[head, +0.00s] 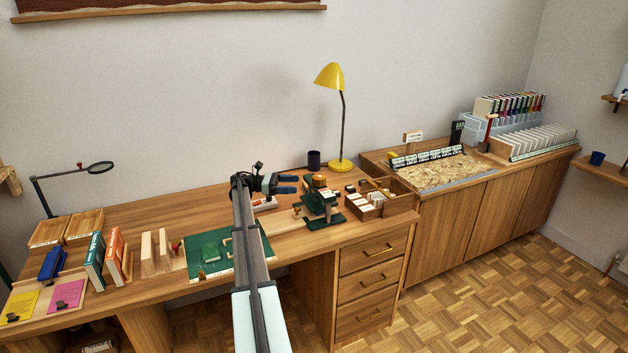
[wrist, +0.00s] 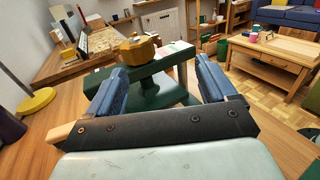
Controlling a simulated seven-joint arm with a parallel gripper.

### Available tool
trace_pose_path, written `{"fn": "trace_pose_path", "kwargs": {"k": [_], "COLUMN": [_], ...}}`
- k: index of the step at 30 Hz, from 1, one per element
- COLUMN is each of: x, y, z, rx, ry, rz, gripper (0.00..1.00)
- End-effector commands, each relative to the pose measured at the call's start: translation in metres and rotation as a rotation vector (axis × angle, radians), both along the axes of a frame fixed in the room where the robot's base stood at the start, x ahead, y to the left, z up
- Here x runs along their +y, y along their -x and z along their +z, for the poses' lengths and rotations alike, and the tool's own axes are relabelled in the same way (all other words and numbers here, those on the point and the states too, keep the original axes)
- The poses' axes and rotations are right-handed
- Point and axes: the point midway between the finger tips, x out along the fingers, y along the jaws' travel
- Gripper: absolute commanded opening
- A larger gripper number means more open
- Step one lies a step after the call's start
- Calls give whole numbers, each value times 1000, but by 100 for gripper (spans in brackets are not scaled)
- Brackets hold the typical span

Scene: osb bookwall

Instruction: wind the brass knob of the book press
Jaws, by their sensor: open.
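The book press (head: 322,209) is dark green and stands on the desk at the right of centre in the head view. Its brass knob (head: 319,179) sits on top. In the wrist view the knob (wrist: 138,49) is a faceted golden block above the green press (wrist: 165,90). My gripper (head: 288,184) has two blue fingers, open and empty, pointing toward the press from its left. In the wrist view the knob lies beyond the fingertips of my gripper (wrist: 161,66), nearer the left finger, with a gap. The fingers hide parts of the press.
A yellow lamp (head: 341,164) and a dark cup (head: 314,160) stand behind the press. A wooden compartment box (head: 372,213) is close on its right. A green cutting mat (head: 207,262) lies to the left. The desk behind my arm is mostly clear.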

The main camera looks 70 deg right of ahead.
Motion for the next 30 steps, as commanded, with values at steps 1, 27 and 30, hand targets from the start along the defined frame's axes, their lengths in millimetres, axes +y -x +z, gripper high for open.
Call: {"fn": "trace_pose_path", "kwargs": {"k": [1,27,30], "x": [17,27,21], "y": [12,20,22], "z": [0,-2,-2], "rx": [2,-10,-12], "ry": [-1,6,7], "rz": [4,623,630], "gripper": [84,84,84]}}
